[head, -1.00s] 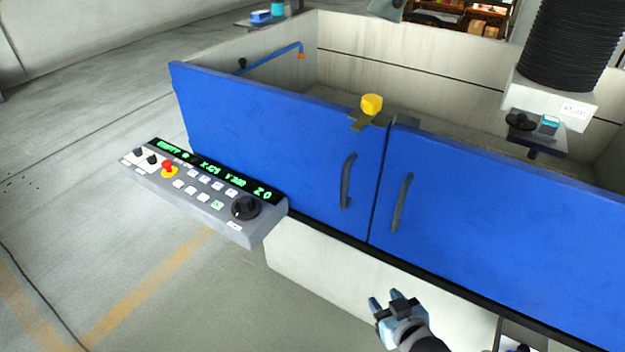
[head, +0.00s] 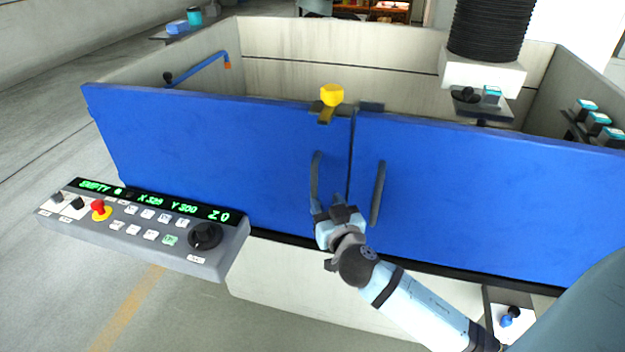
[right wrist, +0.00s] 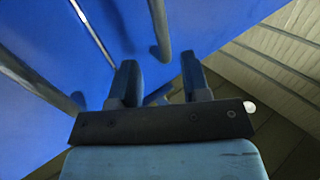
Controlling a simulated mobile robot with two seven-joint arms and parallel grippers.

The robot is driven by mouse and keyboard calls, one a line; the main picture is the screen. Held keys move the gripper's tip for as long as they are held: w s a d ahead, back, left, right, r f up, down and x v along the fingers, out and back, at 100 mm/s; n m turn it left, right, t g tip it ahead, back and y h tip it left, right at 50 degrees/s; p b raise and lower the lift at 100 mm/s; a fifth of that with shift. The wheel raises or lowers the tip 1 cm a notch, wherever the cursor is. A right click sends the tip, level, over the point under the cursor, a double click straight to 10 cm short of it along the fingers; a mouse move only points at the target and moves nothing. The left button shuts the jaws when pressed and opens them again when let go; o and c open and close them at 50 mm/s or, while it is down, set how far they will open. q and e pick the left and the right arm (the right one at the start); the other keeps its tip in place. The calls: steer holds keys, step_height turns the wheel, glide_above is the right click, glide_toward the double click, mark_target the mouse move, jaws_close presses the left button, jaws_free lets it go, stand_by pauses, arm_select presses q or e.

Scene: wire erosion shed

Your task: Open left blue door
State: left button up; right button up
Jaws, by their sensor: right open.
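The left blue door (head: 215,150) is shut beside the right blue door (head: 480,190), with a thin seam between them. Its dark upright handle (head: 315,178) is near the seam. My right gripper (head: 335,203) is open at the lower end of this handle; I cannot tell whether it touches. In the right wrist view, the open fingers (right wrist: 160,80) are empty, and a dark handle (right wrist: 160,35) ends just beyond the gap between them. A second handle shows at the left there. A yellow latch piece (head: 331,96) sits at the doors' top edge. My left gripper is not in view.
A control panel (head: 140,228) with buttons and a red knob juts out in front of the left door. Open floor (head: 60,310) lies at the front left.

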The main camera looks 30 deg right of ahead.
mark_target(316, 184)
steer(key=p+x, duration=0.1)
steer(key=x, duration=0.7)
steer(key=shift+w, duration=0.3)
steer(key=shift+f, duration=0.1)
jaws_close()
